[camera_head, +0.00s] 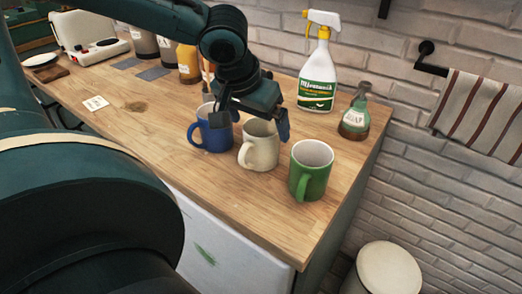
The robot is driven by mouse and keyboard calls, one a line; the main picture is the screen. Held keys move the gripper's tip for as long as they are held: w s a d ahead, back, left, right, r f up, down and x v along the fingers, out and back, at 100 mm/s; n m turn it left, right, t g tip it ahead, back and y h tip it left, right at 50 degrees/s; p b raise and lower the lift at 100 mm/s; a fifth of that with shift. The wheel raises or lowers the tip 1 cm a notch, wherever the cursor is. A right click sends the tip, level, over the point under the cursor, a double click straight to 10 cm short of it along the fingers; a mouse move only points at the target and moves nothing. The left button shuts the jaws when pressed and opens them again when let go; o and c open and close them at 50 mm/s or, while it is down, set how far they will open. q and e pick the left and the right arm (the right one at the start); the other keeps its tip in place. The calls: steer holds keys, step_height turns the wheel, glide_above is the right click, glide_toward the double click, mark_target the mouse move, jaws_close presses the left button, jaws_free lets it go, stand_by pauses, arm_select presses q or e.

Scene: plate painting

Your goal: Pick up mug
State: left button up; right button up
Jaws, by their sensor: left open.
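Three mugs stand upright in a slanting row on the wooden counter (225,207). The blue mug (214,138) is at the left, the cream mug (263,153) in the middle and the green mug (316,179) at the right. My left gripper (254,126) is open and comes down from above at the cream mug, with one finger by the blue mug and the other at the cream mug's right side. The gripper hides part of the blue mug's rim and the cream mug's rim. I cannot tell whether the fingers touch a mug. My right gripper is not in view.
Several bottles (188,66) stand at the back left. The counter's front edge and right end drop off. A bin (386,270) is below right.

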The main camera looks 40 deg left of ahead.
mark_target(262, 129)
arm_select(q)
steer(key=b+x, duration=0.1)
steer(key=x, duration=0.5)
steer(key=shift+a, duration=0.2)
steer(key=c, duration=1.4)
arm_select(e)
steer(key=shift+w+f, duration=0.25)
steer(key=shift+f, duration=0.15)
arm_select(q)
steer(key=shift+o, duration=0.2)
steer(key=shift+r, duration=0.15)
steer(key=shift+w+r, duration=0.1)
steer(key=shift+r, duration=0.7)
step_height(262, 129, up, 8)
steer(key=p, duration=0.2)
steer(key=shift+p, duration=0.3)
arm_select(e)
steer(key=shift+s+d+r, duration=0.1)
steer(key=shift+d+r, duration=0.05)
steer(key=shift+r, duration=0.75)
